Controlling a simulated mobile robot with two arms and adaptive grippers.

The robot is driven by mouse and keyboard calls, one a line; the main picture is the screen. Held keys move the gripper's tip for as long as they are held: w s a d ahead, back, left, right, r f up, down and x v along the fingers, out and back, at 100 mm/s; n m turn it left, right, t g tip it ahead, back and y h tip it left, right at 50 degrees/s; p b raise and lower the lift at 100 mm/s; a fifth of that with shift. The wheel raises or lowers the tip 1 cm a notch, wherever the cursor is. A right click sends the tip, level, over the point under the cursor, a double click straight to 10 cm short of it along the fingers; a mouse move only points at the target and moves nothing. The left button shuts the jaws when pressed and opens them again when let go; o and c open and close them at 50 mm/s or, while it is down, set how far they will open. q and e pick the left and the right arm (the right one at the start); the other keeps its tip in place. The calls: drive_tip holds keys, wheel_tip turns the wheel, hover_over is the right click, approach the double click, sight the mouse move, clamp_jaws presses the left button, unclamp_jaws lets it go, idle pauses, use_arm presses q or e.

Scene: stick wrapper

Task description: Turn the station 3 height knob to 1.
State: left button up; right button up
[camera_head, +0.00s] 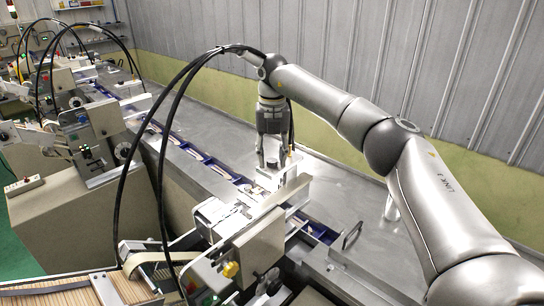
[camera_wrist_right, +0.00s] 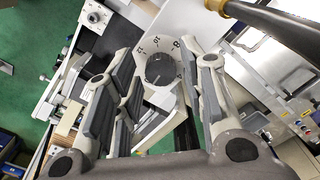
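The height knob (camera_wrist_right: 160,70) is a dark round dial on a white plate (camera_wrist_right: 190,22) in the right wrist view. Printed numbers ring it; 8 and 10 can be read near its upper edge. I cannot tell which number it points to. My right gripper (camera_head: 273,158) points straight down over the nearest wrapping station in the head view. In the right wrist view its fingers are spread apart, with the knob framed between them. Nothing is gripped, and contact with the knob does not show. In the head view the knob is hidden. My left gripper is not in view.
Black hoses (camera_head: 160,150) arch over the near station beside my right arm. A blue-lined conveyor (camera_head: 197,155) runs away to the upper left, past similar stations. A grey wall (camera_head: 350,50) stands behind.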

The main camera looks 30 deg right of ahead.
sight(272, 160)
drive_tip(key=shift+o, duration=0.3)
drive_tip(key=shift+f, duration=0.2)
wheel_tip(272, 160, up, 12)
idle(0.3)
idle(0.4)
